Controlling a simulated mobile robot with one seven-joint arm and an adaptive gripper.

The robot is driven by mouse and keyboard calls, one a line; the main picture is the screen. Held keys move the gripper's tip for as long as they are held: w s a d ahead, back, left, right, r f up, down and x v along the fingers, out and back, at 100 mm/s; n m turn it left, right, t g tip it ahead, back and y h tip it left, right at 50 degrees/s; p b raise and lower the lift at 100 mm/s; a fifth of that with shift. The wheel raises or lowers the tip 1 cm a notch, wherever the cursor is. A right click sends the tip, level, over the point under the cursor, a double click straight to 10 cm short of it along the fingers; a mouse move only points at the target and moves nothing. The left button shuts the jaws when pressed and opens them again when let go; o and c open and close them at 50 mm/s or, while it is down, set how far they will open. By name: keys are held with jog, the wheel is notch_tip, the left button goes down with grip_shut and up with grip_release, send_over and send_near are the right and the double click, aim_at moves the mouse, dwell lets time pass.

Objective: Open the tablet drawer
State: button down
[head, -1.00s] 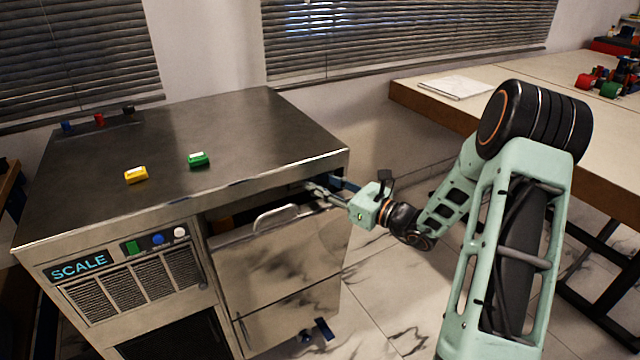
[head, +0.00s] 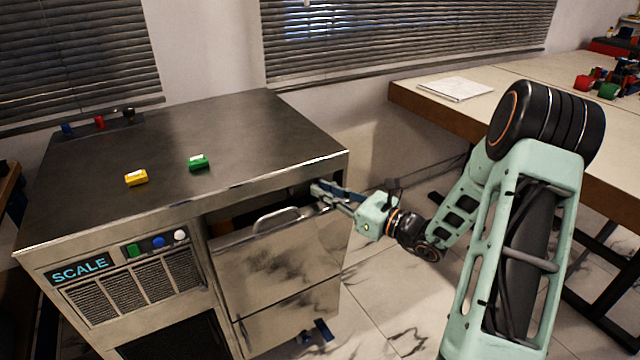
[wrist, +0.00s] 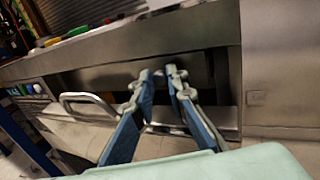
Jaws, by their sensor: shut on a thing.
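The drawer (head: 285,260) is a metal front with a curved bar handle (head: 277,220), set in the right half of the steel cabinet. A dark gap shows behind its top edge, so it stands partly out. My gripper (head: 324,192) is at the top right corner of this front, right of the handle. In the wrist view the blue fingers (wrist: 163,78) are closed on the drawer's top edge, and the handle (wrist: 88,104) is free to the left. The exact contact at the fingertips is hard to see. The drawer's inside is mostly hidden.
The cabinet top (head: 240,125) overhangs just above my fingers. A yellow block (head: 136,178) and a green block (head: 199,162) lie on it. A SCALE panel (head: 80,269) is at left. A wooden table (head: 430,105) stands at right. Marble floor in front is open.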

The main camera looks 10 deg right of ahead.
jog(key=s+d+p, duration=0.2)
jog(key=s+d, duration=0.1)
jog(key=s, duration=0.9)
jog(key=shift+d, duration=0.4)
jog(key=c, duration=1.9)
grip_release()
jog(key=shift+c, duration=0.2)
jog(key=v, duration=1.2)
jog(key=shift+w, duration=0.1)
